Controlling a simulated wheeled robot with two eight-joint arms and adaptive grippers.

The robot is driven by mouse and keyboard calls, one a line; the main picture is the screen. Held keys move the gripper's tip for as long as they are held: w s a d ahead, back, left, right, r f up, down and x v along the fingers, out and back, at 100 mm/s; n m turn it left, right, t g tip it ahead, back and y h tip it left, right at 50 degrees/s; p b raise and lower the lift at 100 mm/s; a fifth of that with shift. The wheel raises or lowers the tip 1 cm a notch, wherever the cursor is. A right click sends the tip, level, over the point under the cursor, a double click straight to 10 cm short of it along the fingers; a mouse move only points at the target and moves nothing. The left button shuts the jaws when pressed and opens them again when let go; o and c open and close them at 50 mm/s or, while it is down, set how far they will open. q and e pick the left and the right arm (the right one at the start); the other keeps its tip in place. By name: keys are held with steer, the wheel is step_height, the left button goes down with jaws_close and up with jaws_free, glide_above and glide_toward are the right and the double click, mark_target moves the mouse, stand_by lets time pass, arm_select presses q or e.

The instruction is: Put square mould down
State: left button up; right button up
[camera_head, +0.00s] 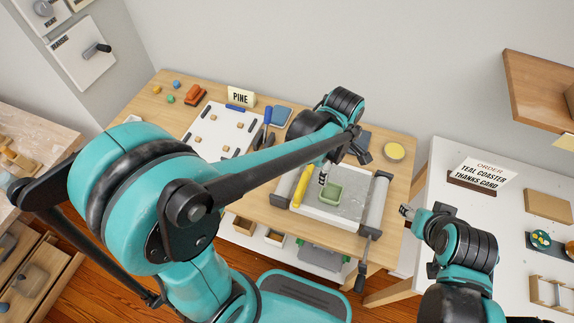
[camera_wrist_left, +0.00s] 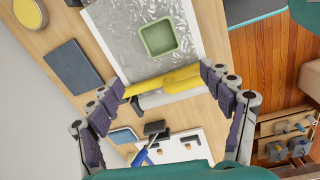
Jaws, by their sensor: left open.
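The square mould (camera_head: 330,192) is a small green, open-topped square. It lies on the grey, crinkled surface of a tray (camera_head: 345,206) between two grey rollers, and the wrist view shows it there too (camera_wrist_left: 158,38). My left gripper (camera_head: 342,163) is open above the back part of the tray. In the left wrist view its spread fingers (camera_wrist_left: 162,78) hold nothing, and the mould lies beyond the fingertips, apart from them. My right gripper (camera_head: 412,212) is at the right, by the white table; its jaw opening is unclear.
A yellow bar (camera_head: 303,186) lies along the tray's left side. A white board with small blocks (camera_head: 212,130), a PINE sign (camera_head: 241,96) and a yellow round dish (camera_head: 393,151) are on the wooden table. An order card (camera_head: 486,171) stands on the white table.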

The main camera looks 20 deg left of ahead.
arm_select(q)
steer(key=s+a+r+m+t, duration=0.3)
steer(key=s+a+m, duration=0.2)
steer(key=m, duration=0.3)
steer(key=s+a+r+m+t, duration=0.3)
steer(key=s+a+m, duration=0.1)
steer(key=a+m, duration=0.4)
steer(key=shift+s+r, duration=0.35)
steer(key=shift+f+b, duration=0.35)
